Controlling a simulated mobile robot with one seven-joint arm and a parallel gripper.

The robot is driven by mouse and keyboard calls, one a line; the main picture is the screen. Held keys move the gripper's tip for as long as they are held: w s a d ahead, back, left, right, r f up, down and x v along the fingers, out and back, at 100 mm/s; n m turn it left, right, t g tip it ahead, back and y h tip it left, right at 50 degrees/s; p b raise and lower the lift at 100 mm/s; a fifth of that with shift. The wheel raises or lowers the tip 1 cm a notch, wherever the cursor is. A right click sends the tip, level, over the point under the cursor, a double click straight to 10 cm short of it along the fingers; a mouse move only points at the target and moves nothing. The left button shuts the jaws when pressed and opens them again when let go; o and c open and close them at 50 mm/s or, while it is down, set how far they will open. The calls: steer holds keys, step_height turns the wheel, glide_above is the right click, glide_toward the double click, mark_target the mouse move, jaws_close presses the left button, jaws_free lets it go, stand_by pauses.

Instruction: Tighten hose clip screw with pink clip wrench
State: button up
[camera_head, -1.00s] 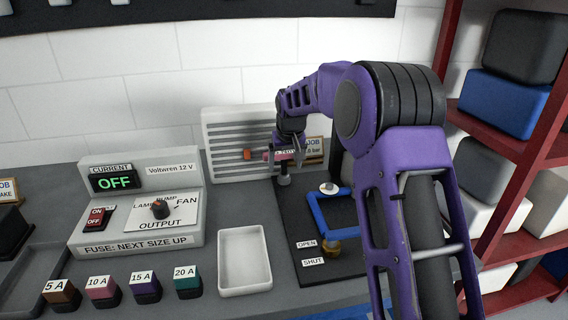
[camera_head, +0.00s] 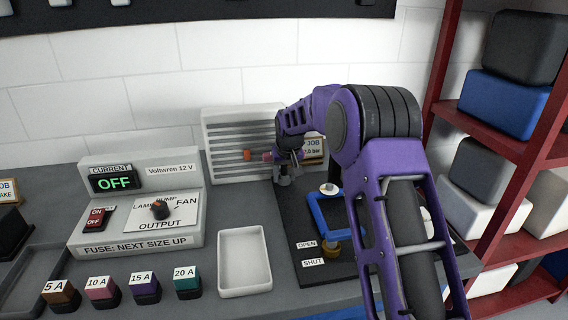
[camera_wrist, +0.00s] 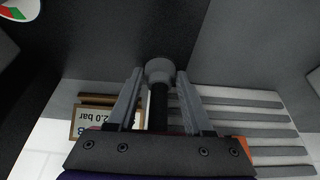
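My gripper (camera_head: 288,158) is over the back left of the black board (camera_head: 318,268), pointing down. In the wrist view its two fingers (camera_wrist: 160,100) are apart, one on each side of a black shaft with a round grey head (camera_wrist: 159,71). I cannot tell whether they touch it. A small pink piece (camera_head: 267,156) shows just left of my gripper in the head view, partly hidden; I cannot tell whether it is the clip wrench. An orange knob (camera_head: 248,155) is farther left, in front of the slatted panel. The hose clip screw is not clearly visible.
A blue frame (camera_head: 317,216) and a brass knob (camera_head: 331,247) are on the board. A white tray (camera_head: 270,268), coloured fuses (camera_head: 146,288) and a control box (camera_head: 140,238) reading OFF stand to the left. A slatted panel (camera_head: 224,122) stands behind. A red shelf (camera_head: 515,148) is at right.

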jaws_close()
step_height(320, 180, up, 10)
steer(key=shift+r+p, duration=0.1)
steer(key=shift+p, duration=0.35)
steer(key=shift+c, duration=0.6)
jaws_free()
jaws_close()
steer(key=shift+s+d, duration=0.1)
